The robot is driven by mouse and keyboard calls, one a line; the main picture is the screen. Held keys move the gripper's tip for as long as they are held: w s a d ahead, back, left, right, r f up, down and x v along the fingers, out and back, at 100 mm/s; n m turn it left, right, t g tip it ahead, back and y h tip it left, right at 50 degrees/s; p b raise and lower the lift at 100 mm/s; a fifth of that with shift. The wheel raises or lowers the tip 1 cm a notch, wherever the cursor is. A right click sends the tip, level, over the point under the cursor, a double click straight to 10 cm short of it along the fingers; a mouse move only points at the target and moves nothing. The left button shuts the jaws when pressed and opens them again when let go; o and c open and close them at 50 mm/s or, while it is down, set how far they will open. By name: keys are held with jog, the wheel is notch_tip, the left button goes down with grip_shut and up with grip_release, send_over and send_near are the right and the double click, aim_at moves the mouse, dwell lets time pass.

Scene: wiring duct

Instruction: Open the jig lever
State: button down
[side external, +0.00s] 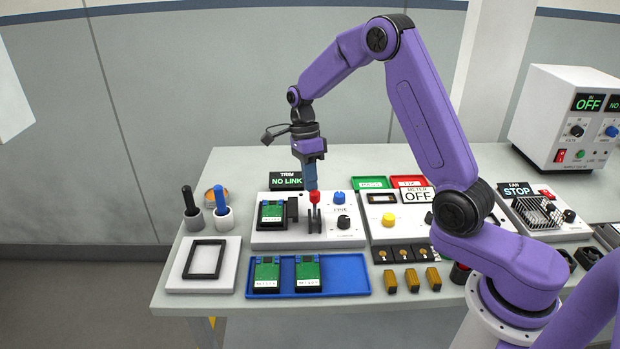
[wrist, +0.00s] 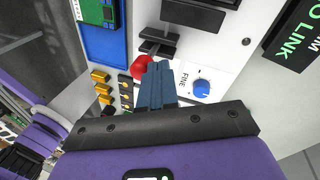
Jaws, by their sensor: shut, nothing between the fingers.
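The jig lever has a red knob (side external: 314,197) on a dark bracket (side external: 315,220), on a white panel (side external: 260,240) beside a green board (side external: 271,213) in a black jig. My gripper (side external: 311,186) points down with its blue fingers shut and empty, just above the red knob. In the wrist view the shut fingertips (wrist: 157,68) lie right beside the knob (wrist: 140,66), partly overlapping it. I cannot tell whether they touch. The bracket (wrist: 158,42) shows beyond the fingertips.
A blue knob (side external: 339,197) and a black knob (side external: 343,221) stand just right of the lever. The NO LINK display (side external: 287,181) stands behind. A blue tray (side external: 340,275) with green boards lies in front. A meter panel (side external: 380,225) is to the right.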

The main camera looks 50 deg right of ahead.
jog(key=shift+s+a+r+t+h, duration=0.15)
jog(key=shift+s+a+t+h, duration=0.35)
jog(key=shift+s+a+r+t+h, duration=0.15)
jog(key=shift+s+a+t+h, duration=0.3)
jog(key=shift+t+h, duration=0.05)
jog(key=shift+s+a+f, duration=0.2)
jog(key=shift+s+a, duration=0.7)
jog(key=shift+s, duration=0.05)
jog(key=shift+s+a, duration=0.15)
jog(key=shift+a, duration=0.05)
notch_tip(320, 180, up, 12)
jog(key=w, duration=0.3)
jog(key=s+a+f+n+t, duration=0.1)
jog(key=s+a+n, duration=0.2)
jog(key=s+n, duration=0.55)
jog(key=s+a+f+n, duration=0.1)
jog(key=s+a+n, duration=0.2)
jog(key=s+n, duration=0.55)
jog(key=s+d+f+n, duration=0.1)
jog(key=s+d+n, duration=0.1)
jog(key=s+n, duration=0.5)
jog(key=s+d+f+n+y, duration=0.1)
jog(key=s+d+f+n, duration=0.1)
jog(key=s+n, duration=0.4)
jog(key=n, duration=0.5)
jog(key=shift+s+d+n, duration=0.15)
jog(key=shift+s+n, duration=0.25)
